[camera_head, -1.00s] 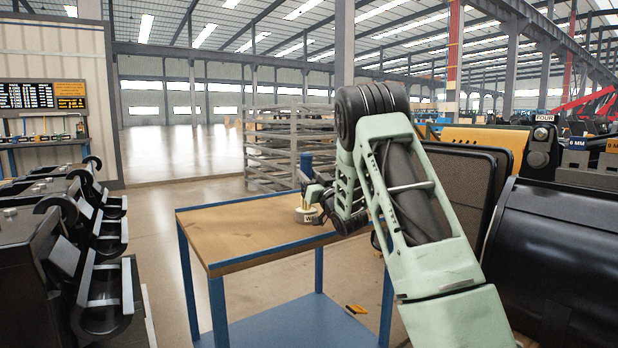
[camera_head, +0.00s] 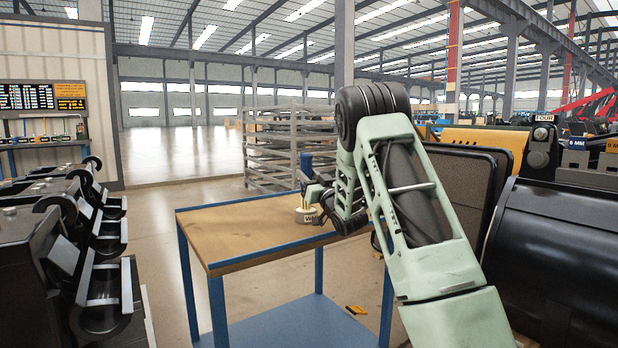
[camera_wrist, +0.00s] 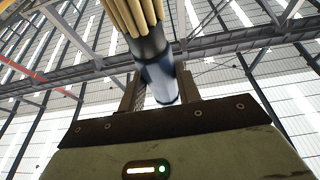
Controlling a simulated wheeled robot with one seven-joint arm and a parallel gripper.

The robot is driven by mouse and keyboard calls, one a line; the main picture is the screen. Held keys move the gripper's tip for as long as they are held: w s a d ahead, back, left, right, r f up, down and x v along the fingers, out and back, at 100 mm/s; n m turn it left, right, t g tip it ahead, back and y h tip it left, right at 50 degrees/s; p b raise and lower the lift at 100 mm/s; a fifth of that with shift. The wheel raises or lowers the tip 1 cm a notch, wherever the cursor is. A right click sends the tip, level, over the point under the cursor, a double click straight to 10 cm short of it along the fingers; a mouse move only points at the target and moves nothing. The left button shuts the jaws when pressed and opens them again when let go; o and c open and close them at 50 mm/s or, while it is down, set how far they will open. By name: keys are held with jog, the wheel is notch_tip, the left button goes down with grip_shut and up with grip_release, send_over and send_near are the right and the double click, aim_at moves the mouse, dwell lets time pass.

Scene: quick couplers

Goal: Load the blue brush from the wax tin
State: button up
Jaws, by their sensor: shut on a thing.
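The blue brush (camera_head: 306,162) stands roughly upright above the back right part of the table in the head view. In the wrist view its blue handle (camera_wrist: 160,82) is between my fingers, with a black collar and pale bristles toward the top of the picture. My gripper (camera_head: 315,190) is shut on the handle. The wax tin (camera_head: 306,214), pale and round with a partly visible label, sits on the table just below my gripper. I cannot tell whether the bristles touch the wax. The tin is not seen in the wrist view.
The wooden-topped table (camera_head: 238,232) has blue edges and legs, and its left part is clear. Black couplers (camera_head: 95,250) stand at the left. A large black attachment (camera_head: 560,260) is close at the right. A small yellow and black item (camera_head: 356,310) lies low beside the table.

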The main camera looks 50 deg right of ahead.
aim_at(309, 154)
jog(key=shift+f, duration=0.25)
jog(key=shift+r+p, duration=1.85)
jog(key=shift+r, duration=1.85)
jog(key=shift+f, duration=0.1)
